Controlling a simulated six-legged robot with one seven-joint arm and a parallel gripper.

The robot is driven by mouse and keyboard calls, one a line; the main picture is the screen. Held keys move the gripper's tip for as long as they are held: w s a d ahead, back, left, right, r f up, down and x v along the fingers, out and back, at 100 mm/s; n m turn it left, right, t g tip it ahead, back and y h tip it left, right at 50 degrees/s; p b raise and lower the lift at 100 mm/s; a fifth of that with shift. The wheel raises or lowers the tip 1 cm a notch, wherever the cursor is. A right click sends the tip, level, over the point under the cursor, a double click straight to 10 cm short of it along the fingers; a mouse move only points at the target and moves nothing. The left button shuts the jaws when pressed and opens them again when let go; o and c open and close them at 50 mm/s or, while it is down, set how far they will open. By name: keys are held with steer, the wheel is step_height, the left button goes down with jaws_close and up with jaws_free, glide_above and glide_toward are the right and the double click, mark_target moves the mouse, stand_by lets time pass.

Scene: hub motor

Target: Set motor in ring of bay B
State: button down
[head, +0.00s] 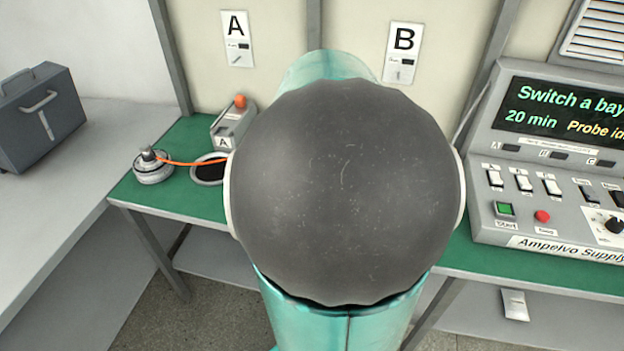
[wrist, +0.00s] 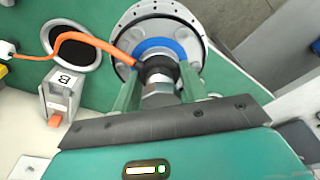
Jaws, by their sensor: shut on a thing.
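In the wrist view, my gripper (wrist: 159,88) is shut on the shaft of a round silver hub motor (wrist: 197,48) with a blue band and an orange cable. The motor is beside the ring of bay B (wrist: 84,24), which has a dark, empty-looking opening. A grey block marked B (wrist: 60,90), with an orange lever, stands near that ring. I cannot tell whether the motor touches the bench. In the head view my arm hides my gripper, this motor and bay B's ring; only the B wall sign (head: 403,52) shows.
Bay A has another motor (head: 153,168) with an orange cable, a dark-centred ring (head: 209,169) and a block marked A (head: 228,130) on the green bench (head: 172,205). A control console (head: 550,165) stands at the right. A grey case (head: 40,115) is at far left.

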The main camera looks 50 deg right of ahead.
steer(key=shift+d+r, duration=0.15)
steer(key=shift+r, duration=0.05)
steer(key=s+d, duration=0.4)
steer(key=d, duration=0.8)
steer(key=s+d, duration=0.4)
steer(key=d, duration=0.8)
stand_by(0.5)
stand_by(0.3)
step_height(320, 180, down, 11)
stand_by(0.9)
stand_by(0.5)
steer(key=shift+f, duration=0.75)
steer(key=shift+f, duration=0.2)
steer(key=shift+f, duration=0.3)
